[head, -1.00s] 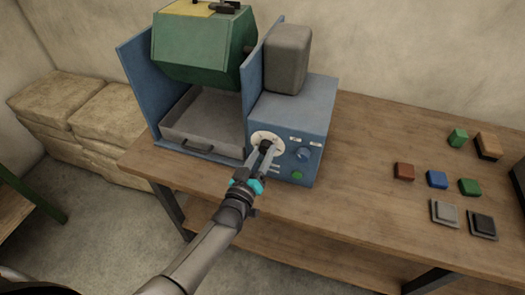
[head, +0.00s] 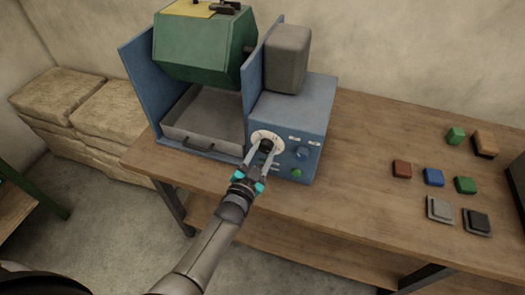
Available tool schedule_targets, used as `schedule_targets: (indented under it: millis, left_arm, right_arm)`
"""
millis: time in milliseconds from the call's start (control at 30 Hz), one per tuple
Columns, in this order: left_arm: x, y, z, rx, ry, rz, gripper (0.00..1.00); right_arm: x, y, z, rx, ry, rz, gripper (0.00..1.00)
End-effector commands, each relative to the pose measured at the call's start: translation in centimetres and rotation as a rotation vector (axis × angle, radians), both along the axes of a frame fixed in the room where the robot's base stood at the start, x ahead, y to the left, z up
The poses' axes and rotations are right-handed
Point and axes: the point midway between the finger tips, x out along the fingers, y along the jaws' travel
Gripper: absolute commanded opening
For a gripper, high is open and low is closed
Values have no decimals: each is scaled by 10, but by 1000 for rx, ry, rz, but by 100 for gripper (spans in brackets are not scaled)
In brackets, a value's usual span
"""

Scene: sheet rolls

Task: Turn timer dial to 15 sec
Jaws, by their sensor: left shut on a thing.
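The timer dial (head: 267,145) is a dark knob in front of a round white scale plate (head: 256,135) on the front of the blue machine's control box (head: 292,113). My left gripper (head: 263,150) is shut on the dial, its fingers on either side of the knob. The gripper and fingers hide part of the scale, and the markings are too small to read. A blue knob (head: 301,153) and a green button (head: 296,173) sit to the right on the same panel. My right gripper is not in view.
The machine holds a green drum (head: 200,45) above a grey tray (head: 205,115). Several coloured blocks and the grey and black square pieces (head: 440,209) lie on the right of the wooden table (head: 365,165). Stacked sacks (head: 75,115) stand on the left.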

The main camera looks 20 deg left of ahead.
Motion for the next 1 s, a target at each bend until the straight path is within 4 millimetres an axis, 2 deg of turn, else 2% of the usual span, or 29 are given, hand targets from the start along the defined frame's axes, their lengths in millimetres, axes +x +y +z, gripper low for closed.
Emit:
schedule_targets:
  millis: [333, 900, 933, 1000]
  left_arm:
    - [0, 0, 0, 148, -4, 0, 0]
    - [0, 0, 0, 179, -6, -1, 0]
    - [0, 0, 0, 179, -6, -1, 50]
    - [0, 0, 0, 178, -6, -1, 58]
  right_arm:
    - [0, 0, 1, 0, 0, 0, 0]
    - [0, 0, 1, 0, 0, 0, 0]
    - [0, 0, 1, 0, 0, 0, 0]
    - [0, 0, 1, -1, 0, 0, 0]
